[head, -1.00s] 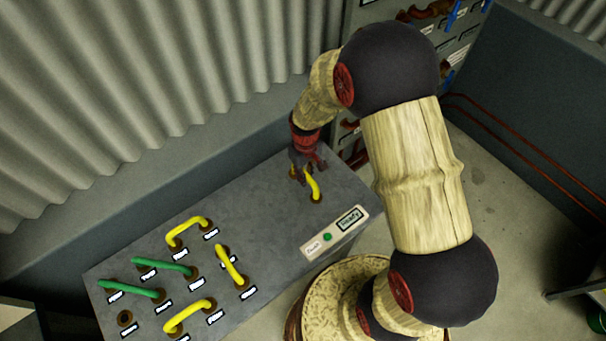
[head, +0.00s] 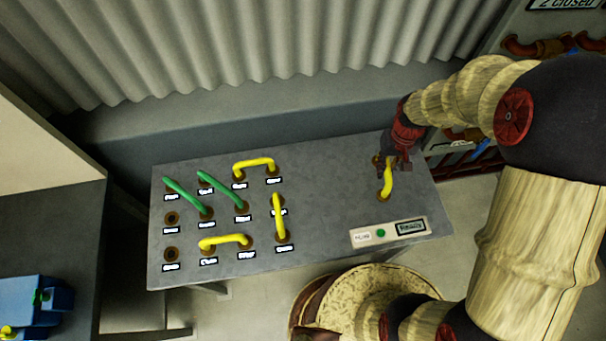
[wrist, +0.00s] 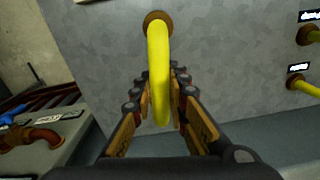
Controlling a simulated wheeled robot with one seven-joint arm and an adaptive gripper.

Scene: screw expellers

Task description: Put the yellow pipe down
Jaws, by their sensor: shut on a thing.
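The yellow pipe (head: 387,182) is at the right end of the grey table (head: 325,215). Its near end meets a brown round socket in the tabletop. My gripper (head: 391,163) is at the pipe's far end. In the wrist view the pipe (wrist: 158,75) runs from the brown socket (wrist: 157,20) down between the two fingers of my gripper (wrist: 160,92), which are shut on it. The pipe's far end is hidden by the gripper, so I cannot tell whether it sits in a socket.
Several yellow pipes (head: 254,163) and two green pipes (head: 222,190) stand in labelled sockets on the table's left half. Two sockets (head: 171,219) there are empty. A panel with a green button (head: 381,233) is near the front edge. A blue object (head: 30,302) is at lower left.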

